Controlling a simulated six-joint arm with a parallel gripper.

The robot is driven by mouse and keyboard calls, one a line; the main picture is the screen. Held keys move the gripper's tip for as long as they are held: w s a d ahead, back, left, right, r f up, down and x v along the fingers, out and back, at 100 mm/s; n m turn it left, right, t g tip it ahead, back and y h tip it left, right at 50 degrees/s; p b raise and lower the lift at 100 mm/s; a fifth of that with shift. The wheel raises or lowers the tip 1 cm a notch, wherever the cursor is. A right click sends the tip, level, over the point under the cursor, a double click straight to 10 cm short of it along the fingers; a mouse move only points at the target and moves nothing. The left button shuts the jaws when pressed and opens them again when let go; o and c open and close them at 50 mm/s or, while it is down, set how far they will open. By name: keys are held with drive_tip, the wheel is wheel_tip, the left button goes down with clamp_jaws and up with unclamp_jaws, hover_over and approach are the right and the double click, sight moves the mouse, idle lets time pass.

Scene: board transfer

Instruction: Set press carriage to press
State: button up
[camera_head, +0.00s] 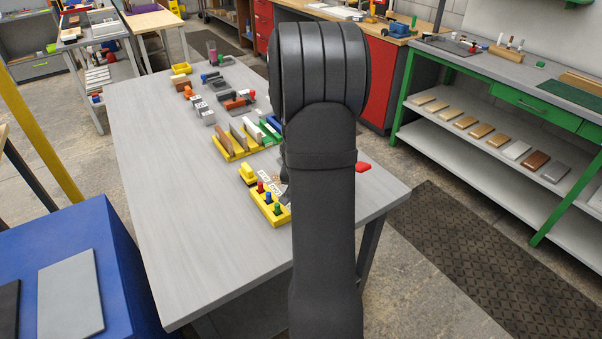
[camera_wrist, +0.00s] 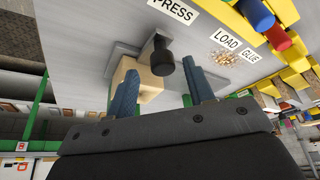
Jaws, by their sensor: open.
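The likely press carriage shows in the wrist view as a black knob (camera_wrist: 162,55) beside a pale wooden block (camera_wrist: 150,83) on a grey base (camera_wrist: 120,55). The PRESS label (camera_wrist: 172,9), LOAD label (camera_wrist: 228,38) and GLUE label (camera_wrist: 249,55) lie on the grey surface beyond. My gripper (camera_wrist: 160,68) is open, its two blue fingers on either side of the knob as seen in the picture. I cannot tell whether they touch it. In the head view my arm hides the gripper and the carriage.
A yellow rack (camera_head: 237,152) with upright boards is farther back on the grey table (camera_head: 185,235). The table's left and front parts are clear. A blue box (camera_head: 125,270) stands at the left.

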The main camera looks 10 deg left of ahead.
drive_tip(key=v, duration=1.6)
drive_tip(key=x, duration=1.7)
drive_tip(key=shift+f, duration=0.1)
drive_tip(key=v, duration=1.8)
drive_tip(key=x, duration=1.8)
drive_tip(key=w+a, duration=0.5)
drive_tip(key=shift+w+a, duration=0.35)
drive_tip(key=shift+w, duration=0.05)
drive_tip(key=v, duration=1.7)
